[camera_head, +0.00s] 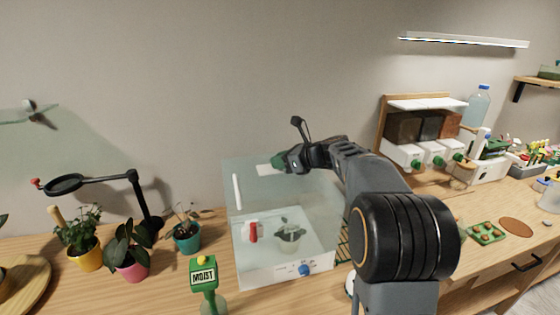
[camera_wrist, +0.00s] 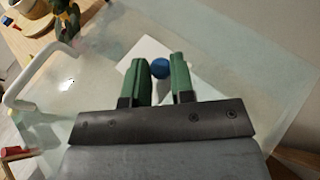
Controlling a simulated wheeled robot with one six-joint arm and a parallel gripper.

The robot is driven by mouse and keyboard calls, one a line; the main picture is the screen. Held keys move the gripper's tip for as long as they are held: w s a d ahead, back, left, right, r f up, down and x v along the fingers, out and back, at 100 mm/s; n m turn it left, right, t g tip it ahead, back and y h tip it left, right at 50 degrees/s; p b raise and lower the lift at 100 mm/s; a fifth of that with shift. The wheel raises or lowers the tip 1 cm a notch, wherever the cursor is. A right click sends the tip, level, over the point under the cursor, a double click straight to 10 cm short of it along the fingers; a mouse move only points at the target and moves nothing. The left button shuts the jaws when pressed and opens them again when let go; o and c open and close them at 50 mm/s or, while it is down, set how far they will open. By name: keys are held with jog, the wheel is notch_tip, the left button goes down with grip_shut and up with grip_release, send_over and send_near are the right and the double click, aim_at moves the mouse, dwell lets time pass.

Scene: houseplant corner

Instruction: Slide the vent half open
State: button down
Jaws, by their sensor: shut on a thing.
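The clear-walled cabinet (camera_head: 285,210) stands on the bench with a white base. On its clear top lies a flat white plate, which appears to be the vent (camera_head: 265,170); the plate also shows in the wrist view (camera_wrist: 148,50). A round blue knob (camera_wrist: 160,69) sits on the plate between my green fingers. My gripper (camera_head: 281,160) reaches over the cabinet top from the right, and its fingers (camera_wrist: 161,63) are shut on the knob. My fingers and wrist hide part of the plate, so I cannot tell how far the vent is open.
A white bar handle (camera_head: 237,191) is on the cabinet's front, and a small pot (camera_head: 290,234) is inside. A green "MOIST" meter (camera_head: 204,274) stands in front. Potted plants (camera_head: 127,250) and a magnifier arm (camera_head: 92,182) are left. Several bins (camera_head: 433,152) stand right.

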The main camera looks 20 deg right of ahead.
jog(key=shift+d+p, duration=0.7)
jog(key=shift+d, duration=1.3)
jog(key=shift+a, duration=0.2)
jog(key=c, duration=1.4)
grip_release()
jog(key=shift+a, duration=0.2)
jog(key=o, duration=0.4)
jog(key=shift+d, duration=0.15)
jog(key=b+v, duration=0.1)
jog(key=v, duration=1.3)
jog(key=shift+w, duration=0.1)
jog(key=shift+c, duration=0.2)
